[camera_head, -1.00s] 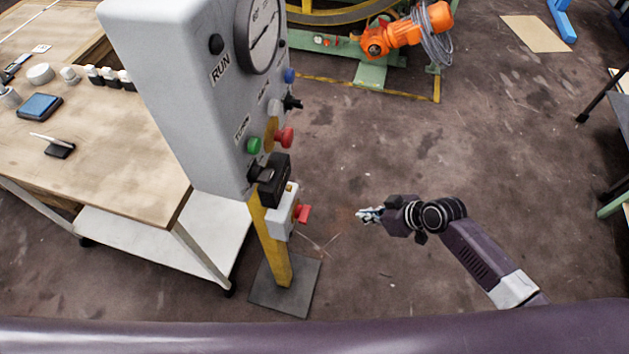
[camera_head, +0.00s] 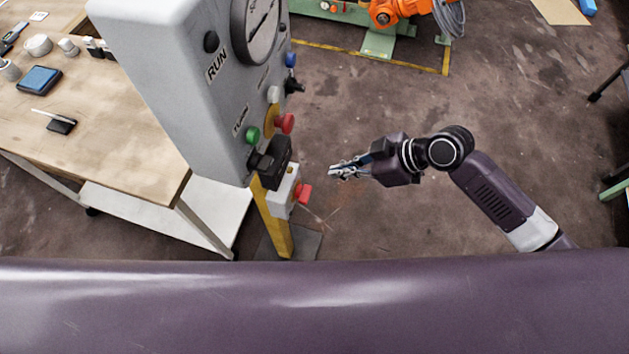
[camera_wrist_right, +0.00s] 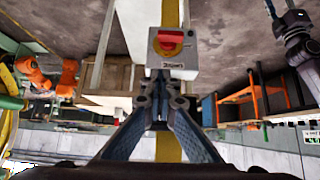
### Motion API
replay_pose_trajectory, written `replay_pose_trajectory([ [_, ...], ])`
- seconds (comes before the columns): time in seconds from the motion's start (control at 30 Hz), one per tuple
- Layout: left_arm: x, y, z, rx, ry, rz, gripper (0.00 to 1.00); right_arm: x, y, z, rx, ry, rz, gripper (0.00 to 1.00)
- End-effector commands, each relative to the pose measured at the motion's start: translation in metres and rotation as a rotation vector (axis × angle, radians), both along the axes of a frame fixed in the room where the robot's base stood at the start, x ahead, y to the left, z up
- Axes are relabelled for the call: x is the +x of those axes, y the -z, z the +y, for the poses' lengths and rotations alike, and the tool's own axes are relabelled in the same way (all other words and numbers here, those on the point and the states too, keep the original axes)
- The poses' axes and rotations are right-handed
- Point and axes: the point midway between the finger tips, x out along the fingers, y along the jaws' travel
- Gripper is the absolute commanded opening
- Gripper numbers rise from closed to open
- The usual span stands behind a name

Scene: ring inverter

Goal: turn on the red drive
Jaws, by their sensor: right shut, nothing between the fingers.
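The control panel (camera_head: 165,75) is a tall grey box on a yellow post in the head view. A small light-grey switch box (camera_head: 283,192) with a red knob (camera_head: 304,194) sits on the post below it. The red knob (camera_wrist_right: 170,42) and its labelled box (camera_wrist_right: 172,68) face me in the right wrist view. My right gripper (camera_head: 332,172) is shut and empty, right of the knob and apart from it. Its closed fingers (camera_wrist_right: 159,74) overlap the box's lower edge in the wrist view; contact cannot be told. A dark arm end at the wrist view's right edge seems to be my left gripper (camera_wrist_right: 268,8).
The panel carries a red mushroom button (camera_head: 285,123), a green button (camera_head: 253,134) and a black switch (camera_head: 271,162). A wooden table (camera_head: 110,140) stands left of it. An orange motor (camera_head: 390,10) is at the back.

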Motion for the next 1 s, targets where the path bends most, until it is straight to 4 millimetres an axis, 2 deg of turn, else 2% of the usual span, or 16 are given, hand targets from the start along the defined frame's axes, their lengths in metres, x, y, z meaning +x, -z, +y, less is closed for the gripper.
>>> replay_pose_trajectory([
  [0.43,0.0,-0.02,0.002,0.002,0.001,0.001,0.4,0.019,0.059,0.061,0.002,0.001,0.003,0.0],
  [0.7,0.0,-0.025,0.003,0.003,0.001,0.0,0.4,0.019,0.093,0.059,-0.001,0.001,0.002,0.0],
  [1.0,0.0,-0.026,0.003,0.003,0.0,0.0,0.4,0.019,0.102,0.059,0.0,0.0,0.0,0.0],
])
